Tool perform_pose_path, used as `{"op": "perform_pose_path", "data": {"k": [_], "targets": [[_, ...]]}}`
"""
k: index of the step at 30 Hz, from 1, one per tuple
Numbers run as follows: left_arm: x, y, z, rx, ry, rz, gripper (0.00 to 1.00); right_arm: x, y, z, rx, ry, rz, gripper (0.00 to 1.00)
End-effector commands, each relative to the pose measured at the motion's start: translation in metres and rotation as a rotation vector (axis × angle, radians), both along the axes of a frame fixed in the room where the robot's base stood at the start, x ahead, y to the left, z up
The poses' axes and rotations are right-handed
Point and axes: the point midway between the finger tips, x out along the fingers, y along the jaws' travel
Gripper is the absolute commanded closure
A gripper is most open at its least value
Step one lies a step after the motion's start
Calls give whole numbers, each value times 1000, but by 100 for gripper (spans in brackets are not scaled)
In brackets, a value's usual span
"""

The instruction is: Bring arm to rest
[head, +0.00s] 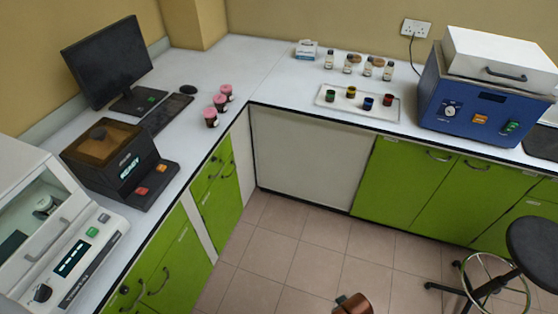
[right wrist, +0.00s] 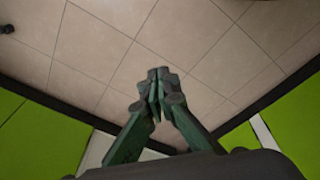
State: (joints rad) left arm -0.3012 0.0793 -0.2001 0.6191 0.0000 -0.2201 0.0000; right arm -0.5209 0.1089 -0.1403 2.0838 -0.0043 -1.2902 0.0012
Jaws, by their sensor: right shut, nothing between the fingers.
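My right gripper (right wrist: 158,88) shows in the right wrist view with its green fingers together and nothing between them. It points at the tiled floor, with the green cabinets to both sides. In the head view a small copper-coloured rounded part (head: 354,304) shows at the bottom edge; I cannot tell what it belongs to. My left gripper is in neither view.
White counters (head: 205,72) run along the left and back. A blue oven (head: 480,100), a tray of coloured jars (head: 330,101), pink-lidded jars (head: 219,103), a monitor (head: 108,62) and a black device (head: 120,165) stand on them. A stool (head: 535,245) is at right. Floor (head: 290,240) is clear.

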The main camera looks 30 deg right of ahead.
Motion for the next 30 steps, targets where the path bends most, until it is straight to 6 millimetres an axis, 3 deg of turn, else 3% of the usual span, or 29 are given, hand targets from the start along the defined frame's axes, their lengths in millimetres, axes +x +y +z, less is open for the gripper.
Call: {"op": "perform_pose_path", "data": {"k": [8, 15, 19, 24, 30], "targets": [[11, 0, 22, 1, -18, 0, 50, -36, 8, -116, 15, 48, 24, 100], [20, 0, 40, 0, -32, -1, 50, -104, 13, -200, 25, 88, 50, 100], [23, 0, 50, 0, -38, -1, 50, -152, 13, -231, 29, 111, 64, 100], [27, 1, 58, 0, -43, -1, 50, -204, 11, -250, 31, 129, 80, 100], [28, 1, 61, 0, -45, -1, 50, -232, 7, -257, 31, 139, 89, 100]]}}
